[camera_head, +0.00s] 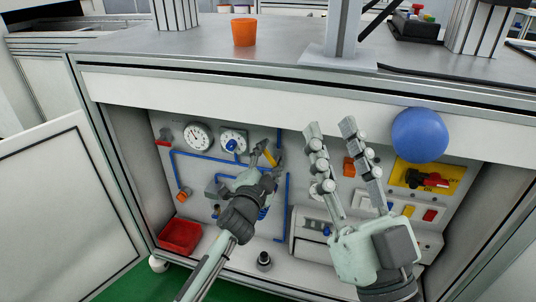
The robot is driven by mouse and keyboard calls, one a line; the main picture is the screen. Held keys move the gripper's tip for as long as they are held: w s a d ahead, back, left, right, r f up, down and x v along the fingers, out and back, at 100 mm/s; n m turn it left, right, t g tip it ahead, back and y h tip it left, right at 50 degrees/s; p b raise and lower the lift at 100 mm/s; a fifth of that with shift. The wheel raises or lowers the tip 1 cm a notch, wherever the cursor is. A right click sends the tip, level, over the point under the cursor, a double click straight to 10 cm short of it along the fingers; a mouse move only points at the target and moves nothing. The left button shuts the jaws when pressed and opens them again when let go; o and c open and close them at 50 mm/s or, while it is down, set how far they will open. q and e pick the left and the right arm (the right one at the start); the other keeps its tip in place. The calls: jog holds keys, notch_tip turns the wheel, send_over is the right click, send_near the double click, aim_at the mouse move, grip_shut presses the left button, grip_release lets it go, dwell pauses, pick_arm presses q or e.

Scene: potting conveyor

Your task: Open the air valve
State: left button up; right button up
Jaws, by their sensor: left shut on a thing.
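My right gripper (332,130) is open and empty, fingers pointing up, in front of the right part of the cabinet.
Two round gauges (198,136) sit left of the handle. A red bin (180,236) stands at the cabinet's lower left. A red rotary switch (428,180) on a yellow plate and a blue ball (419,135) are at right. An orange cup (244,32) stands on the tabletop.

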pick_arm(q)
jog(key=m, duration=0.2)
jog(key=shift+d+r+m+p, duration=0.2)
jog(key=shift+d+m+p, duration=0.1)
jog(key=shift+m, duration=0.1)
jog(key=shift+s+d+m+p, duration=0.1)
jog(key=shift+d+m+p, duration=0.1)
jog(key=shift+m, duration=0.8)
jog(key=shift+s+d+m+p, duration=0.1)
jog(key=shift+d+m, duration=0.05)
jog(key=shift+m, duration=0.85)
pick_arm(e)
jog(key=shift+w+a+f+g, duration=0.3)
jog(key=shift+f+g, duration=0.3)
jog(key=shift+f, duration=0.05)
jog(key=shift+w+a+f+g, duration=0.25)
jog(key=shift+w+f+g, duration=0.05)
jog(key=shift+f+g, duration=0.3)
pick_arm(q)
jog(key=o, duration=1.2)
jog(key=shift+c, duration=0.2)
pick_arm(e)
jog(key=shift+f, duration=0.1)
pick_arm(q)
jog(key=v, duration=1.2)
